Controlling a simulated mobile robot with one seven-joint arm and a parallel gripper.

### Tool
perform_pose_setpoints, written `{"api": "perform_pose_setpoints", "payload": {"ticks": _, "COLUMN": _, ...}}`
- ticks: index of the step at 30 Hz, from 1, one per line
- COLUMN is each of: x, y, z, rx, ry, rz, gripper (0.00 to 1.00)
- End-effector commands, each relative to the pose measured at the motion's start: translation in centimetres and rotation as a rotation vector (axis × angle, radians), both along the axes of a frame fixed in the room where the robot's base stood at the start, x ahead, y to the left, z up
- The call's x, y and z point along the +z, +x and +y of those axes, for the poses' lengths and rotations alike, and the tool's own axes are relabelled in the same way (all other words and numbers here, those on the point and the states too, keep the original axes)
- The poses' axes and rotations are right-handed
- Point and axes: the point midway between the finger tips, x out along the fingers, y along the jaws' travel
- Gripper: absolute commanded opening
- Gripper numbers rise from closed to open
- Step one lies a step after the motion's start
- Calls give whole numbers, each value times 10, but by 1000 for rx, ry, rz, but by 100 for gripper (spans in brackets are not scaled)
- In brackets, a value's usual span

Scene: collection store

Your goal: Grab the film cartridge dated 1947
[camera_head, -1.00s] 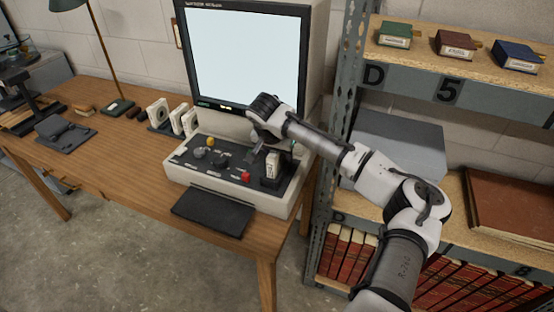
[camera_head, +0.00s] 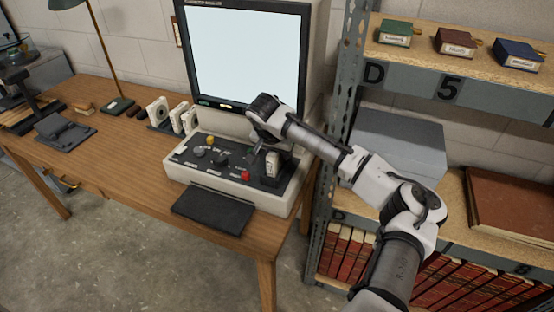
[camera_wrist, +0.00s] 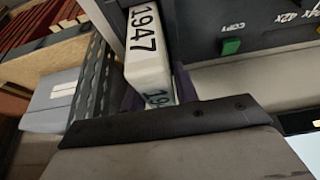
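The white film cartridge marked 1947 (camera_wrist: 148,58) fills the middle of the wrist view. In the head view the white cartridge (camera_head: 272,164) stands upright at the right end of the reader's control panel (camera_head: 215,158); its label is too small to read there. My gripper (camera_head: 262,148) is right at the cartridge, coming in from behind and above. In the wrist view dark purplish finger parts of my gripper (camera_wrist: 160,98) show on both sides of the cartridge's near end. Whether they press on it is hidden.
Several more white cartridges (camera_head: 160,113) stand in a rack left of the reader. The large lit screen (camera_head: 245,55) rises behind the panel. A metal shelf (camera_head: 450,90) with small boxes stands at the right. The table's left middle (camera_head: 125,150) is clear.

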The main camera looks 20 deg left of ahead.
Motion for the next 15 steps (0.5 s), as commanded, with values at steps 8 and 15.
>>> {"api": "perform_pose_setpoints", "payload": {"ticks": 8, "x": 1, "y": 0, "z": 0, "rx": 0, "ry": 0, "rz": -1, "gripper": 0}}
{"api": "perform_pose_setpoints", "payload": {"ticks": 15, "x": 1, "y": 0, "z": 0, "rx": 0, "ry": 0, "rz": -1, "gripper": 0}}
